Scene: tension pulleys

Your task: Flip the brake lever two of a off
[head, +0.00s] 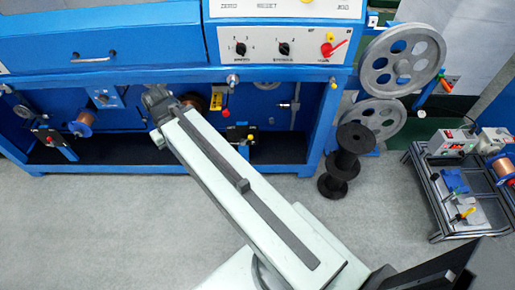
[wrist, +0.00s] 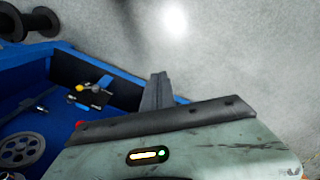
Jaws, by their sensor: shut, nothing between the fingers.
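My gripper (head: 154,94) is at the far end of my arm, in front of the blue machine's open lower bay in the head view. In the wrist view the gripper (wrist: 157,92) shows as dark fingers close together, shut and empty. I cannot tell which part is brake lever two of a. Candidates in the bay are a black assembly (head: 240,134) right of my arm and a red-and-black assembly with a blue lever (head: 55,140) at the left. The wrist view shows a black assembly with a yellow part (wrist: 98,90), left of and apart from the fingers. My arm hides part of the bay.
The blue machine (head: 150,55) spans the back, with a control panel (head: 285,43) above. Grey pulleys (head: 402,60) and a black spool (head: 355,140) stand right of my arm. A cart (head: 460,190) is at the far right.

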